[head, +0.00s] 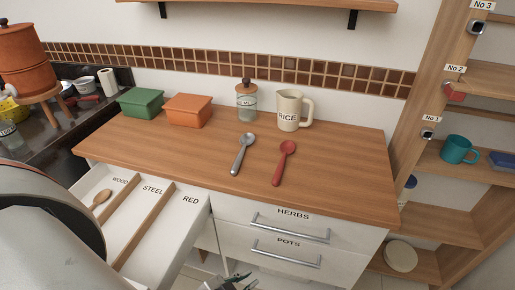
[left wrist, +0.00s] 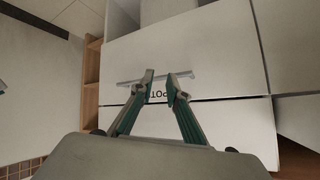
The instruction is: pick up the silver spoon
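The silver spoon (head: 242,153) lies on the wooden counter (head: 330,165), its bowl toward the back and its handle toward the front edge. My left gripper (head: 230,282) shows only in part at the bottom edge of the head view, in front of the drawers and below the counter, well apart from the spoon. In the left wrist view the left gripper (left wrist: 162,78) is open, with an empty gap between its fingertips, facing the POTS drawer front (left wrist: 215,55). The spoon is not in the left wrist view. My right gripper is not in view.
A red spoon (head: 284,163) lies right of the silver one. An open drawer (head: 190,220) with WOOD, STEEL and RED sections holds a wooden spoon (head: 101,199).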

